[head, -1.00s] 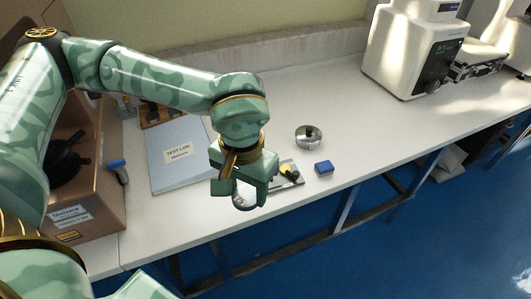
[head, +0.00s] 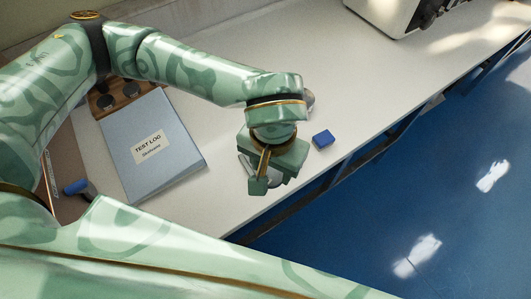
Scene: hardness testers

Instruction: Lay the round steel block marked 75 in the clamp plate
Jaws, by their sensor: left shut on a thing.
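My left gripper (head: 264,180) is shut on a round steel block (head: 276,182), above the front part of the white bench. Only a little of the block's bright metal shows between and beside the jaws. Its mark cannot be read from here. The clamp plate is hidden behind my gripper and wrist. I cannot tell whether the block touches anything below it. My right gripper is not in view.
A blue box (head: 323,138) sits right of my gripper near the bench's front edge. A round steel piece (head: 309,100) is mostly hidden behind my wrist. A blue-grey test log binder (head: 165,175) lies to the left. A white tester (head: 385,12) stands at the back.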

